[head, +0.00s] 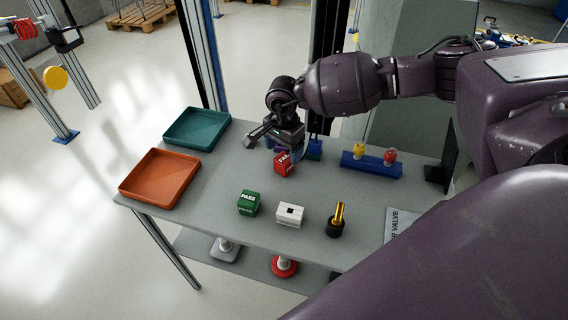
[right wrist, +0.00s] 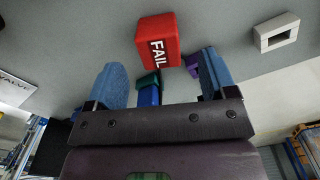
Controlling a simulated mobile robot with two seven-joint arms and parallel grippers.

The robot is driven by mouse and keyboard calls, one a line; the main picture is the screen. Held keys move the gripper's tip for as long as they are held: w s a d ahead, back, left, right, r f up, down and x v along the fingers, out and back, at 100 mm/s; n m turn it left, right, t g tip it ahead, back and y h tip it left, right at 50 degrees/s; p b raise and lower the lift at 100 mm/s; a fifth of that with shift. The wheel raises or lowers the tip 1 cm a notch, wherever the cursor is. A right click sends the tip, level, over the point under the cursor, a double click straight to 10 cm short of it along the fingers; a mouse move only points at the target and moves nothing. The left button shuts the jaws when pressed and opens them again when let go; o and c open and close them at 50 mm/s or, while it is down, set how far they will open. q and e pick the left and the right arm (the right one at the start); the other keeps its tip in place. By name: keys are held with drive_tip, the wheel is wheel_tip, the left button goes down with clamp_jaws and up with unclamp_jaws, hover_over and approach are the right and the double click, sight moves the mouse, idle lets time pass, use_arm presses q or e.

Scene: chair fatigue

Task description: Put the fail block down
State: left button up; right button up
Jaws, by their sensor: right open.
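The red fail block (head: 284,164) sits on the grey table (head: 222,178), near its middle, with its white lettering visible. My right gripper (head: 273,149) is just behind and above it, with its fingers spread. In the right wrist view, the fail block (right wrist: 158,42) lies beyond the fingertips, in the gap between the two blue fingers, and neither finger touches it. My left gripper is in neither view.
A green PASS block (head: 249,203), a white block (head: 290,214) and a black-and-gold piece (head: 336,222) stand in front. An orange tray (head: 160,202) and teal tray (head: 197,143) are left. A blue holder (head: 370,167) is right. Purple (right wrist: 191,66) and blue (right wrist: 148,96) pieces lie near the gripper.

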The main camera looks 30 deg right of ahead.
sight(284, 157)
wheel_tip(284, 157, down, 4)
drive_tip(key=shift+d+f, duration=0.1)
drive_tip(key=shift+f, duration=0.1)
drive_tip(key=shift+c, duration=0.4)
drive_tip(key=c, duration=1)
drive_tip(key=shift+r, duration=0.1)
